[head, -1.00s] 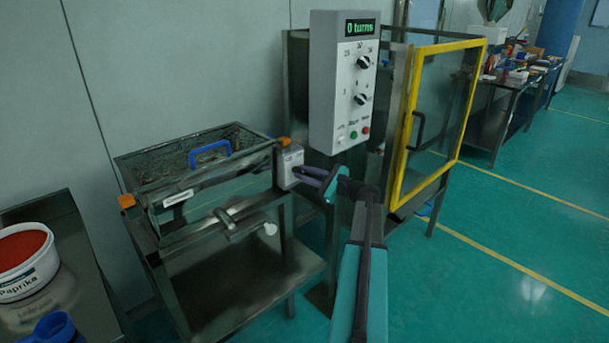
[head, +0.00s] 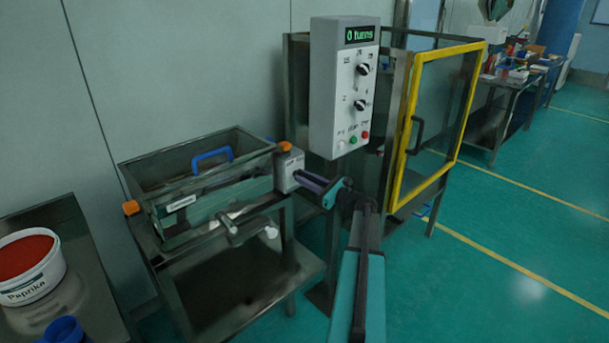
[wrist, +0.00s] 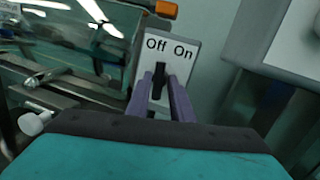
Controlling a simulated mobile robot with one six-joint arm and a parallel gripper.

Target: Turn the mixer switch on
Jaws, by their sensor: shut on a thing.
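The switch box (head: 286,168) is a small pale box at the right end of the sieve frame. In the wrist view its face (wrist: 188,47) reads "Off" on the left and "On" on the right. A black knob (wrist: 159,78) stands below the labels, roughly upright between them. My gripper (wrist: 162,84) has its two purple fingers on either side of this knob, shut on it. The fingers partly hide the knob's lower part. In the head view my gripper (head: 299,176) reaches the box from the right; the knob itself is hidden there.
A control panel (head: 337,120) reading "0 turns" hangs above right. A yellow-framed door (head: 408,130) is behind my arm. A Paprika tub (head: 40,285) sits far left. Open floor lies right.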

